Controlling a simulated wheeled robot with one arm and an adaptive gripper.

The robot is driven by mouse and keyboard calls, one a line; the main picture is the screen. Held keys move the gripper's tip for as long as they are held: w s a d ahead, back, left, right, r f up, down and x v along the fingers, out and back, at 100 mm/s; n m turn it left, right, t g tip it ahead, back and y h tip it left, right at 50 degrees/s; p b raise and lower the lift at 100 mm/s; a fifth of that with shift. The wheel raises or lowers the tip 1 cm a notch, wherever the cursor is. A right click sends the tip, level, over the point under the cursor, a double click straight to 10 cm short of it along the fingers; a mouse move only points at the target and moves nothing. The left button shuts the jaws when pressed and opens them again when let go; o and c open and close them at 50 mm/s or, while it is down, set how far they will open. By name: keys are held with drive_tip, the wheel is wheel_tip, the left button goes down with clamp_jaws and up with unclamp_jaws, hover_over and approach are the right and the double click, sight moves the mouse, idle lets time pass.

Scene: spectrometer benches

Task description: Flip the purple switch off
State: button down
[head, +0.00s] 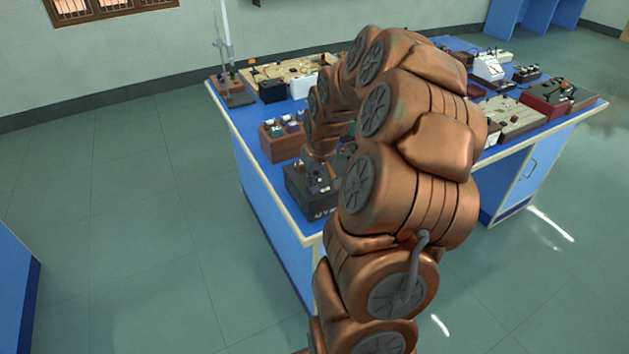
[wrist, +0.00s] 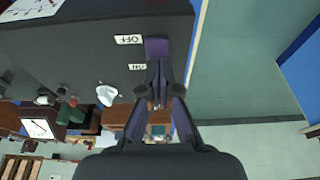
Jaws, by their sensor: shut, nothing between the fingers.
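The purple switch (wrist: 157,47) shows in the wrist view on a dark grey box (wrist: 60,55). A white OFF label (wrist: 128,39) sits beside it, and an ON label (wrist: 137,67) sits lower, toward my gripper. My gripper (wrist: 156,103) is shut and empty, with its tips pointing at the switch from the ON side. I cannot tell whether the tips touch it. In the head view the dark box (head: 300,197) stands at the near left corner of the blue bench, and my arm hides part of it.
The blue bench (head: 240,137) carries several instruments: a wooden block with small parts (head: 268,143), a thin stand (head: 226,60), a white instrument (head: 488,69) and a dark red box (head: 548,97). In the wrist view a white knob (wrist: 108,95) is left of my gripper. Floor left of the bench is clear.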

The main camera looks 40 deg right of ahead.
sight(313, 188)
idle(0.3)
drive_tip(key=v, duration=0.4)
drive_tip(key=shift+w+r, duration=0.15)
drive_tip(key=shift+w, duration=0.2)
drive_tip(key=s+b+v, duration=0.2)
drive_tip(key=v, duration=0.7)
drive_tip(key=shift+s+a+b, duration=0.15)
drive_tip(key=shift+a+b, duration=0.1)
drive_tip(key=shift+b, duration=0.15)
drive_tip(key=s+a+f+n+g+y, duration=0.1)
drive_tip(key=s+a, duration=0.2)
drive_tip(key=a, duration=0.7)
drive_tip(key=s+a+f+n+g, duration=0.1)
drive_tip(key=s+a+n, duration=0.15)
drive_tip(key=a, duration=0.75)
drive_tip(key=s+a+f+g, duration=0.1)
drive_tip(key=s+a+f, duration=0.1)
drive_tip(key=s+a, duration=0.2)
drive_tip(key=s+a+f+g+p, duration=0.1)
drive_tip(key=s+a, duration=0.4)
drive_tip(key=s, duration=0.6)
drive_tip(key=shift+f+g, duration=0.5)
drive_tip(key=shift+f, duration=0.2)
drive_tip(key=shift+s, duration=0.1)
